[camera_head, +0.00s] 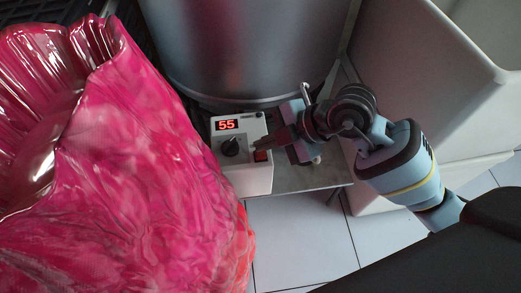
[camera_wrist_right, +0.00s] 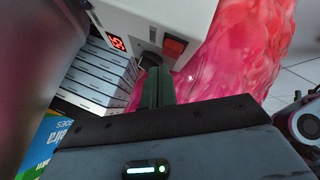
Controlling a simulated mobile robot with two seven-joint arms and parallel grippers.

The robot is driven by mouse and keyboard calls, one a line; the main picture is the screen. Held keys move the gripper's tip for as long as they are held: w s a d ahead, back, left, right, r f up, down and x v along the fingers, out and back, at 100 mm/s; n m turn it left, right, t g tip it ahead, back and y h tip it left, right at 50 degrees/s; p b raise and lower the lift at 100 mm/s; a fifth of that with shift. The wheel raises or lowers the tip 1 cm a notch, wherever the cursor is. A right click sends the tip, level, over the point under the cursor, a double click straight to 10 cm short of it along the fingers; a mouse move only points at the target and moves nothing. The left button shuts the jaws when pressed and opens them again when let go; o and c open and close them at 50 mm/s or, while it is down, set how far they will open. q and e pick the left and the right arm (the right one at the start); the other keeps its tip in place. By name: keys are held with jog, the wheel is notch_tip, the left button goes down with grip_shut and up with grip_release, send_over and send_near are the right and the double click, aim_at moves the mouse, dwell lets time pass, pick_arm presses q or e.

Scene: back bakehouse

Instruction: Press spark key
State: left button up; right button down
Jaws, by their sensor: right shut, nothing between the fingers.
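A white control box (camera_head: 244,183) has a red display reading 55 (camera_head: 227,125), a black knob (camera_head: 231,147) and a red key (camera_head: 261,156), which I take for the spark key. In the right wrist view, the red key (camera_wrist_right: 174,47) sits on the box (camera_wrist_right: 187,13) beside the knob (camera_wrist_right: 149,61). My right gripper (camera_head: 258,147) is shut and empty, its tips close to the red key at the box's right side. In the wrist view its fingers (camera_wrist_right: 158,86) point at the box face near the knob and key. I cannot tell whether they touch. My left gripper is not in view.
A large metal vessel (camera_head: 245,50) stands right behind the box. A glossy pink sheet-like mass (camera_head: 150,170) fills the left, close to the box. A pale bin (camera_head: 415,80) stands at the right. Tiled floor (camera_head: 295,240) shows in front.

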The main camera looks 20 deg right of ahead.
dwell(0.7)
jog(key=shift+f, duration=0.1)
jog(key=shift+f+p, duration=0.3)
jog(key=shift+p, duration=0.2)
jog(key=shift+f, duration=0.55)
dwell(0.7)
jog(key=shift+r+p, duration=0.15)
jog(key=shift+p, duration=0.15)
jog(key=shift+r+p, duration=0.8)
jog(key=shift+p, duration=0.4)
